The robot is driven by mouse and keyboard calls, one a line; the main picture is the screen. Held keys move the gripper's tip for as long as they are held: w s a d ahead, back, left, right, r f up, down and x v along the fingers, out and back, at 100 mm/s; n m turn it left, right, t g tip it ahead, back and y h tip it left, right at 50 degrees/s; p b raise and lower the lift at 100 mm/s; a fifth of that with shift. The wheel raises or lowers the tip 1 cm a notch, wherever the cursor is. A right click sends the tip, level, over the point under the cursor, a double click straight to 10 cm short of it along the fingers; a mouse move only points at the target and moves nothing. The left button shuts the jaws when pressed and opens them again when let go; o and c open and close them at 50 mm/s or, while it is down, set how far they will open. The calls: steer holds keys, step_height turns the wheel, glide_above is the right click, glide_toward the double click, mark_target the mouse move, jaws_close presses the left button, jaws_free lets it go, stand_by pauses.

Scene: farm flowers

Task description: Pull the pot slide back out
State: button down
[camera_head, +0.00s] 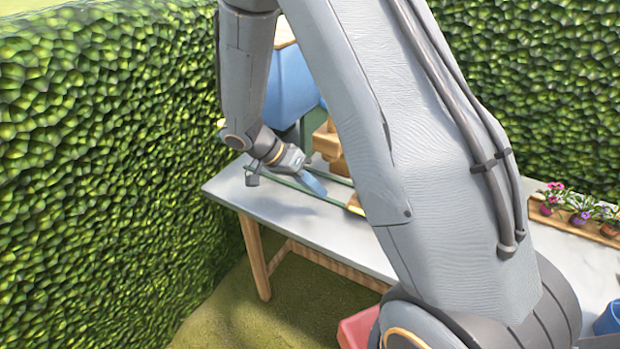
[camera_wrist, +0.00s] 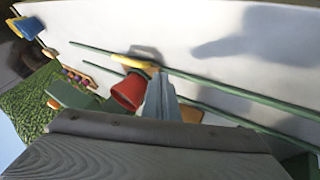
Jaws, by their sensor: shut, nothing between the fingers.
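Two green rails (camera_wrist: 235,92) run along the pale table top (camera_head: 235,192). They cross the wrist view diagonally, and their left part shows in the head view. A red pot (camera_wrist: 128,92) shows at the rails, with a yellow piece (camera_wrist: 136,62) beside it and an orange piece (camera_wrist: 191,114) near my fingers. These pieces may belong to the slide; I cannot tell. My gripper (camera_head: 313,184) is shut and empty, low over the rails, left of a wooden piece (camera_head: 354,204). It also shows in the wrist view (camera_wrist: 160,88), close beside the pot. My arm hides much of the table.
A blue container (camera_head: 290,90) and stacked wooden blocks (camera_head: 327,143) stand behind my gripper. A wooden tray (camera_head: 562,222) of potted flowers is at the right. A pink-red box (camera_head: 357,328) is below the table. Hedges (camera_head: 110,150) border the left and back.

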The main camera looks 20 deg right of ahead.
steer(key=p+x, duration=0.1)
steer(key=x, duration=0.2)
steer(key=shift+s+d+f, duration=0.15)
steer(key=shift+d, duration=0.05)
steer(key=shift+s+d+p, duration=0.95)
steer(key=shift+s+d, duration=0.05)
steer(key=shift+s, duration=0.15)
steer(key=shift+s+d, duration=0.35)
steer(key=shift+s, duration=0.05)
